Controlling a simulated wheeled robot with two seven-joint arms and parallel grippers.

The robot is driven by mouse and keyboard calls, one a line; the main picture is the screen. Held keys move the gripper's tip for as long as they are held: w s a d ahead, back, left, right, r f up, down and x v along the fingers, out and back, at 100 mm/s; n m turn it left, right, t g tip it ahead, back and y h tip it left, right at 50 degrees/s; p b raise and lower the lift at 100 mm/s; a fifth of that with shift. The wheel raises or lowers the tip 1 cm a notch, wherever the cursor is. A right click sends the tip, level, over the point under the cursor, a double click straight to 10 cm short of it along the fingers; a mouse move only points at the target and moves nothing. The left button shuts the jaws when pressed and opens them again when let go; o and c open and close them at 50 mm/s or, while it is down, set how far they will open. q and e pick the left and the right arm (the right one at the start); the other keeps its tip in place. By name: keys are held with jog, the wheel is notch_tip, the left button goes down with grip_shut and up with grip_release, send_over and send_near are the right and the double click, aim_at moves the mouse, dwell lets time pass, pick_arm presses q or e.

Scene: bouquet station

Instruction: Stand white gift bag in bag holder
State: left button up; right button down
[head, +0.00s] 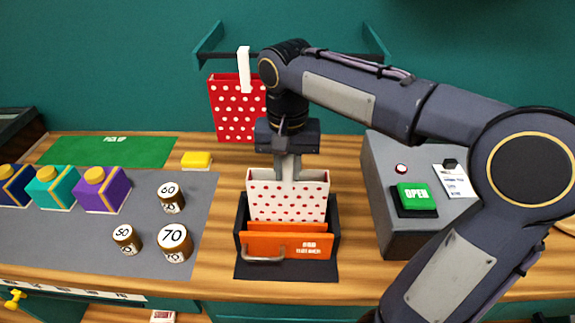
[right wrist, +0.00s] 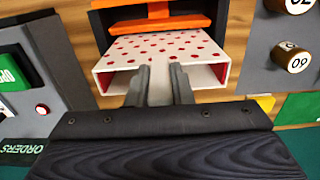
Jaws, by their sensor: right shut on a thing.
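The white gift bag (head: 288,200) with red dots is upright, its lower part inside the bag holder (head: 287,245), a dark frame with an orange front panel and a grey handle. My right gripper (head: 288,178) comes from above and is shut on the bag's upper edge. In the right wrist view the white bag (right wrist: 165,48) shows its open mouth, with the two fingers (right wrist: 158,85) at its rim. The orange part of the holder (right wrist: 150,25) is just beyond it. The bag's base is hidden by the holder's front. My left gripper is not in view.
A red dotted bag (head: 232,108) hangs on a wall rack behind. A grey console (head: 405,235) with a green OPEN button (head: 415,197) stands close at right.

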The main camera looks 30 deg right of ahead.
dwell(0.3)
jog(key=c, duration=1.2)
grip_release()
notch_tip(320, 180, up, 8)
jog(key=shift+f, duration=0.1)
jog(key=s+a+f+n+t+y, duration=0.3)
jog(key=s+f+n+t, duration=0.1)
jog(key=s+f, duration=1.1)
jog(key=shift+s+f+n+t+y, duration=0.2)
jog(key=shift+f+n+t+y, duration=0.25)
jog(key=shift+t, duration=0.35)
